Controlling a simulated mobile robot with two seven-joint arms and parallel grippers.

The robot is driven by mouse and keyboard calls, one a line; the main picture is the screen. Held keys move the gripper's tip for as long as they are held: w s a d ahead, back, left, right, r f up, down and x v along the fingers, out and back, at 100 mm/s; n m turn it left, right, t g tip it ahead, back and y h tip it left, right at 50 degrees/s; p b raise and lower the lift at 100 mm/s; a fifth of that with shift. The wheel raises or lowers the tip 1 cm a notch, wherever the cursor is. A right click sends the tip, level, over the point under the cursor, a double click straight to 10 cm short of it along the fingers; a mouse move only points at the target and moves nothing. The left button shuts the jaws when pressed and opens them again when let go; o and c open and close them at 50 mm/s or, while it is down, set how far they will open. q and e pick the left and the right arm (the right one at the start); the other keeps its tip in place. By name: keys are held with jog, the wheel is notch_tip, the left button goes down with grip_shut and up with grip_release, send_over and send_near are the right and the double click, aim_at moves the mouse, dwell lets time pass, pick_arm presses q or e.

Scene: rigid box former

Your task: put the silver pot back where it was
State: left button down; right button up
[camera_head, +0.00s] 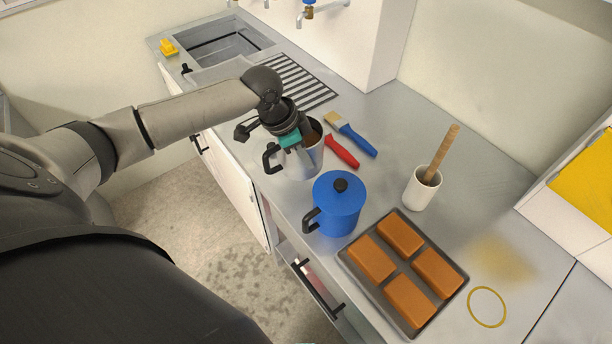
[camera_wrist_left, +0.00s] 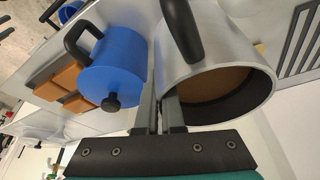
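The silver pot (camera_head: 307,162) is upright, at the counter's front edge; I cannot tell whether it touches the counter. It has a black handle on its left and brown content inside. My left gripper (camera_head: 298,143) is above it, and its fingertips are partly hidden. In the left wrist view, the gripper (camera_wrist_left: 160,115) has its fingers close together on the wall at the rim of the pot (camera_wrist_left: 222,58), one outside and one inside. A thin yellow ring (camera_head: 487,307) is marked on the counter at the right. My right gripper is not in view.
A blue lidded pot (camera_head: 338,207) stands close by. A dark tray (camera_head: 389,276) holds several orange-brown loaves. A white crock (camera_head: 421,188) holds a wooden tool. A blue brush (camera_head: 352,136) and a red-handled tool (camera_head: 342,152) lie behind. A brownish stain (camera_head: 502,260) lies near the ring.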

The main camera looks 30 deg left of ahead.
aim_at(306, 177)
pick_arm(q)
jog(key=shift+w+f+b, duration=0.2)
jog(key=shift+f+b, duration=0.2)
jog(key=shift+f, duration=2.95)
jog(key=c, duration=1.5)
grip_release()
jog(key=shift+s+f, duration=0.15)
jog(key=shift+f, duration=0.15)
jog(key=o, duration=0.5)
jog(key=shift+c, duration=0.2)
jog(key=shift+r, duration=0.1)
jog(key=p+v, duration=0.1)
jog(key=v, duration=1.1)
jog(key=shift+s+p, duration=0.1)
jog(key=shift+p, duration=0.2)
